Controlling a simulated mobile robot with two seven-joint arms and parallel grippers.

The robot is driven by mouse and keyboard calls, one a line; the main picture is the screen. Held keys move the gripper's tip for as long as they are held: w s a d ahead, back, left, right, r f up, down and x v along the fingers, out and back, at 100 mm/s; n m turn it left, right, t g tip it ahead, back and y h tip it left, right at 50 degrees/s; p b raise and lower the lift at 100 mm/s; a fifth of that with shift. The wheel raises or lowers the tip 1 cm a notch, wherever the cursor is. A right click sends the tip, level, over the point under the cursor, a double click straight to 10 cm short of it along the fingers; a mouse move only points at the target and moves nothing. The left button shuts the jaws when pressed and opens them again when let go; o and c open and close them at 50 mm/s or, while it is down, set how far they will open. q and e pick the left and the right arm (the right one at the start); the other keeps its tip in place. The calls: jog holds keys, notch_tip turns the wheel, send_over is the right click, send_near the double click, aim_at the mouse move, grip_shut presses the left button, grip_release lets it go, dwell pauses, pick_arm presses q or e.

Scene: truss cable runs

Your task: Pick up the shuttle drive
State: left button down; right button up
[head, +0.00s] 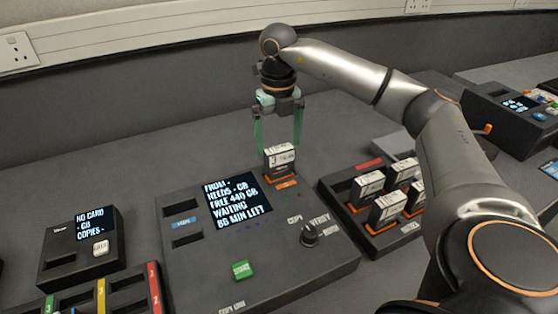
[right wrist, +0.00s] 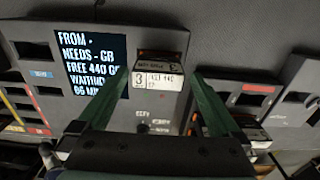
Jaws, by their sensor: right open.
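A white-labelled drive (head: 280,158) stands upright in an orange-edged slot of the dark copy station (head: 330,270). In the right wrist view the same drive (right wrist: 158,80) shows a "3" on its label. I cannot read whether it is marked as the shuttle drive. My right gripper (head: 279,138) is open, pointing down, with its green fingers at either side of the drive's top. In the right wrist view its fingertips (right wrist: 160,74) flank the drive with a gap on each side. My left gripper is not in view.
Several similar drives (head: 388,208) stand in a rack (head: 340,205) right of the station. The station's screen (head: 238,200) reads "WAITING". A card reader (head: 60,255) stands at left, near coloured slots (head: 102,295). Another device (head: 510,115) is at far right. The desk behind the station is clear.

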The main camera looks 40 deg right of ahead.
aim_at(279, 160)
jog(key=f, duration=0.5)
jog(key=shift+s+a+f, duration=0.2)
jog(key=shift+s+f, duration=0.15)
jog(key=shift+f, duration=0.05)
jog(key=shift+r, duration=0.1)
jog(key=c, duration=1.5)
